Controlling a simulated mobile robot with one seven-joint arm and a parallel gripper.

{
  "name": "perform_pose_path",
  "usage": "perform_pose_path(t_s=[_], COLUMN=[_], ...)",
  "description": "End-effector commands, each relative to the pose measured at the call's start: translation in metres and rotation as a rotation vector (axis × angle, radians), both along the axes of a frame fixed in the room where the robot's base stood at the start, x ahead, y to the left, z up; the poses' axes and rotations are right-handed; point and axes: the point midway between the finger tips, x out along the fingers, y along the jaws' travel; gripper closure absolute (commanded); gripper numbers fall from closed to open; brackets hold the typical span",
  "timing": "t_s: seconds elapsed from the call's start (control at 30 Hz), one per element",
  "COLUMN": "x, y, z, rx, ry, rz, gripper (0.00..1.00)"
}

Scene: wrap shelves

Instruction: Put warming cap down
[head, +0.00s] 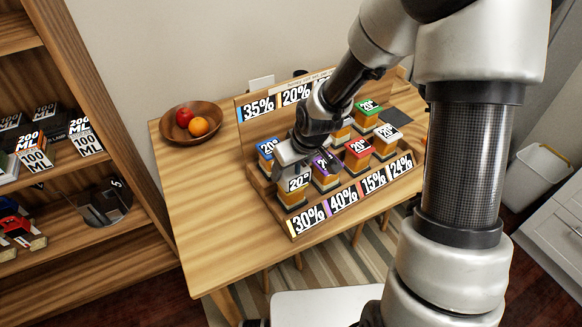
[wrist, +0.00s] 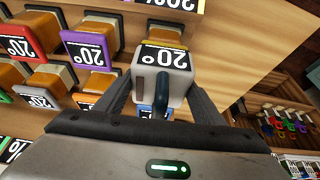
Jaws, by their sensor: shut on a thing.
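The warming cap (wrist: 179,62), a pale grey block with a dark upright handle or slot on it, sits between the fingers of my gripper (wrist: 160,88) in the wrist view. My gripper is shut on it. In the head view my gripper (head: 292,150) hangs over the front left of the wooden rack. A block with a 20° label (head: 298,182) stands just below it, amber underneath. A blue-topped block (head: 267,147) is behind and left. Whether the cap rests on anything or hovers is hidden.
The rack (head: 285,226) holds several amber blocks with coloured 20° tops, close around my gripper. Percent labels run along its front and back. A wooden bowl (head: 172,134) with red and orange fruit stands at the table's back left. The table's left part (head: 200,215) is clear. A shelf unit stands left.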

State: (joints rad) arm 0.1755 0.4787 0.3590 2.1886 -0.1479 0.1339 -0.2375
Motion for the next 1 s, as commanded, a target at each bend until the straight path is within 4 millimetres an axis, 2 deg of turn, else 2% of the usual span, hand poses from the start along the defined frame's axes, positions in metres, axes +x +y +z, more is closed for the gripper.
perform_pose_path(t_s=[0.07,0.1,0.2,0.47,0.6,1.0], x=[0.001,0.000,0.000,0.000,-0.001,-0.028], y=[0.000,0.000,0.000,0.000,-0.001,-0.018], z=[-0.004,-0.003,-0.002,-0.002,0.008,0.085], rx=[0.001,0.000,0.000,0.000,0.001,-0.001], ry=[-0.002,0.000,0.000,0.000,-0.002,-0.004], rz=[0.000,0.000,0.000,0.000,-0.002,-0.004], gripper=[0.72,0.33,0.19,0.19,0.19,0.19])
